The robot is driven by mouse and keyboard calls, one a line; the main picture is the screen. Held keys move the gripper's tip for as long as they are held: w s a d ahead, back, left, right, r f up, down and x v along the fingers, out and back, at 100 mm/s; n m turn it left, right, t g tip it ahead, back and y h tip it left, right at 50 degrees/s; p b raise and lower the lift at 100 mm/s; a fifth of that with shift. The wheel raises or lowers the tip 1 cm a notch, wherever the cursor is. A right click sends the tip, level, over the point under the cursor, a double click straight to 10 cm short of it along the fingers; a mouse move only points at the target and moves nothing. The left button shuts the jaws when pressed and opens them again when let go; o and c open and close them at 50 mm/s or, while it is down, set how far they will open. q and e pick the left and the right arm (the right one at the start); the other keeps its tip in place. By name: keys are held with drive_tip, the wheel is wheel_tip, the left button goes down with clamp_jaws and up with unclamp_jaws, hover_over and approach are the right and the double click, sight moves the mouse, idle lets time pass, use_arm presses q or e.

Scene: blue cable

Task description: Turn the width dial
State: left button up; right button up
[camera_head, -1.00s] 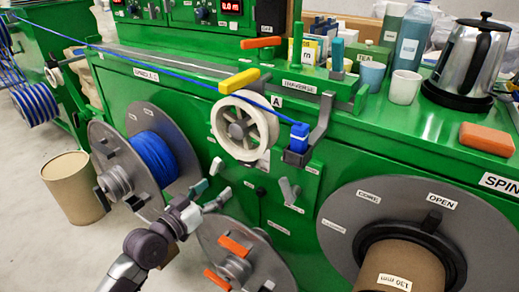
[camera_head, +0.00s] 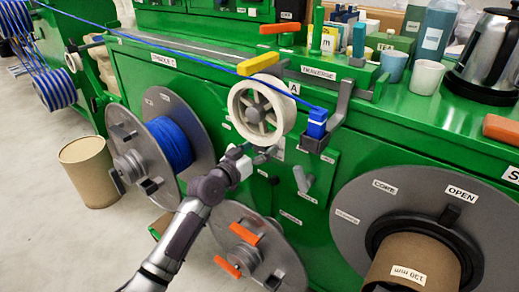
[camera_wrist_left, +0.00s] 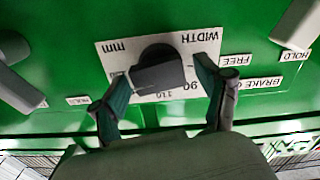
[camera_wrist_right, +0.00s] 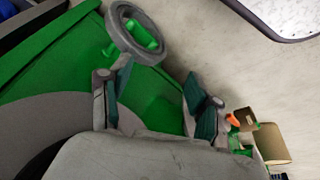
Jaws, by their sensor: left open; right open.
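The width dial (camera_wrist_left: 158,70) is a dark knob on a white plate marked WIDTH mm (camera_wrist_left: 203,57) in the left wrist view. My left gripper (camera_wrist_left: 168,88) is open, with one finger on each side of the knob; whether the fingers touch it I cannot tell. In the head view my left arm reaches up to the machine, and its gripper (camera_head: 255,160) is just below the white wheel; the dial is hidden there. My right gripper (camera_wrist_right: 160,90) is open and empty in its wrist view, with floor and green machine parts beyond it. It is not in the head view.
A white spoked wheel (camera_head: 240,108) sits just above the left gripper. A reel of blue cable (camera_head: 172,143) is to its left and a grey reel with orange handles (camera_head: 232,232) below. Levers labelled HOLD and FREE flank the dial. A large core reel (camera_head: 350,195) is at right.

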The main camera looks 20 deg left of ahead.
use_arm(q)
drive_tip(key=c, duration=1.1)
drive_tip(key=shift+n, duration=0.3)
drive_tip(key=n+p, duration=0.2)
drive_tip(key=n, duration=0.3)
drive_tip(key=shift+a, duration=0.15)
drive_tip(key=shift+n+p, duration=0.4)
drive_tip(key=shift+n, duration=0.8)
use_arm(e)
drive_tip(key=s+x, duration=0.1)
drive_tip(key=x, duration=0.8)
drive_tip(key=shift+f+g, duration=0.3)
drive_tip(key=shift+f, duration=0.25)
drive_tip(key=shift+s+a+f, duration=0.1)
